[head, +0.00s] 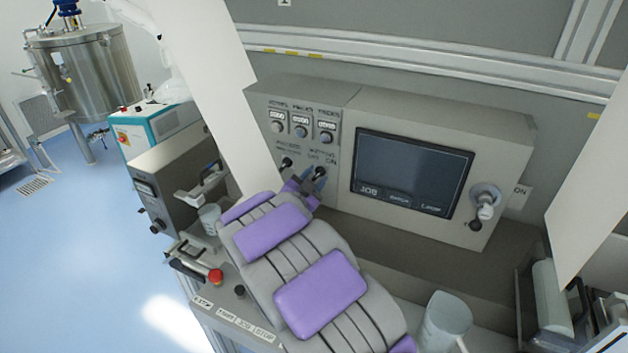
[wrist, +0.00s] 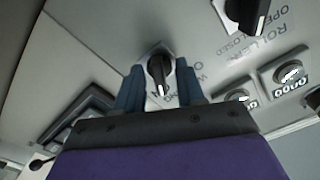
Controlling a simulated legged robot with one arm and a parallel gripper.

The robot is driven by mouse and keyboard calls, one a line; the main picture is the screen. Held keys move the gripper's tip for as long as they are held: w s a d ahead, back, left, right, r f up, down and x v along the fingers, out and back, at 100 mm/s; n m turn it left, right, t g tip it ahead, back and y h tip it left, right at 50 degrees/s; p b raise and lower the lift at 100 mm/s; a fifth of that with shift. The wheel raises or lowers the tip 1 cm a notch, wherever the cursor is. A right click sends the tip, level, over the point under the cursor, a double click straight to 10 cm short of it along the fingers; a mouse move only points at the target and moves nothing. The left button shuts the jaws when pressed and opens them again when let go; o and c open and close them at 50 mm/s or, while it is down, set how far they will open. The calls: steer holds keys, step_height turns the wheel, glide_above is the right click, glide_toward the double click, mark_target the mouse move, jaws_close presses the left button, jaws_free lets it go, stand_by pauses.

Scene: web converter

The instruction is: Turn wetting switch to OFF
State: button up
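The wetting switch (head: 321,172) is a black rotary knob on the grey control panel, under the label with OFF on the left and ON on the right. In the wrist view the knob (wrist: 160,72) stands between the two blue-grey fingertips. My gripper (head: 305,184) is at the panel; in the wrist view its fingers (wrist: 159,88) are spread on either side of the knob, with narrow gaps showing. The knob's handle runs roughly along the fingers. The lettering around it is partly hidden by the fingers, so its exact setting is hard to read.
The rollers switch (head: 287,162) is a similar knob just left of the wetting switch. Three dials (head: 301,131) sit above. A dark screen (head: 412,172) is to the right. A red button (head: 215,276) and a lever stand on the desk left of my arm.

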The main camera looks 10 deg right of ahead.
jaws_close()
stand_by(0.4)
steer(key=shift+r+p, duration=0.15)
steer(key=shift+p, duration=0.5)
steer(key=shift+r+n+p, duration=0.15)
steer(key=shift+n+p, duration=0.55)
steer(key=shift+p, duration=0.4)
steer(key=n+p, duration=1)
steer(key=p, duration=0.6)
steer(key=shift+n+p, duration=0.3)
steer(key=shift+p, duration=0.05)
